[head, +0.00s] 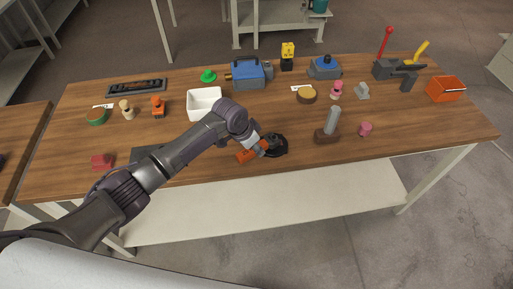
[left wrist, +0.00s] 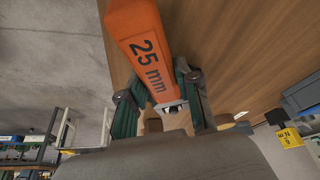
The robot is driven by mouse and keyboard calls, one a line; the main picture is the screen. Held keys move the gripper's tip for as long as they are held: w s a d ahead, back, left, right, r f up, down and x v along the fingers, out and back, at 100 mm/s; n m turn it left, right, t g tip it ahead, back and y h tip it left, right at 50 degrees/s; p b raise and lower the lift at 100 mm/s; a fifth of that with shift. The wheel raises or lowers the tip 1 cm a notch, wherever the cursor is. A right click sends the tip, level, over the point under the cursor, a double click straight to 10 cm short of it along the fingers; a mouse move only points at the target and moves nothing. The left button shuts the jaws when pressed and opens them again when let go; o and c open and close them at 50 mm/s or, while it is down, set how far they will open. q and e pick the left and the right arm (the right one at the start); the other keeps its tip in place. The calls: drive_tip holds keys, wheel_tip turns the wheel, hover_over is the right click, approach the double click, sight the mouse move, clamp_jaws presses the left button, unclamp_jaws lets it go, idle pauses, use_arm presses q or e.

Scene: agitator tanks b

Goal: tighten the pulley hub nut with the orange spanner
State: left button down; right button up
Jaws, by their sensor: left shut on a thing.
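My left gripper (head: 262,146) is low over the front middle of the table. In the left wrist view its green fingers (left wrist: 158,88) are shut on the orange spanner (left wrist: 140,35), which is marked "25 mm". The spanner also shows in the head view (head: 246,156), its orange part sticking out to the left of the fingers. My right gripper is not in view.
A white bin (head: 204,102) and a blue machine (head: 250,73) stand behind the gripper. A brown block with a grey upright (head: 327,135) and a pink cylinder (head: 366,129) stand to the right. An orange bin (head: 446,89) is at the far right.

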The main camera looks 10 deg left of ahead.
use_arm(q)
drive_tip(key=shift+w+a+m+b, duration=0.3)
drive_tip(key=shift+m+b, duration=0.1)
drive_tip(key=shift+m, duration=0.1)
drive_tip(key=shift+w+a+m, duration=0.1)
drive_tip(key=shift+m, duration=0.2)
drive_tip(key=shift+w+a+m+g+h+b, duration=0.35)
drive_tip(key=shift+w+m+g+b, duration=0.2)
drive_tip(key=shift+m+b, duration=0.65)
drive_tip(key=shift+w+b, duration=0.15)
drive_tip(key=shift+b, duration=0.2)
drive_tip(key=shift+r, duration=0.1)
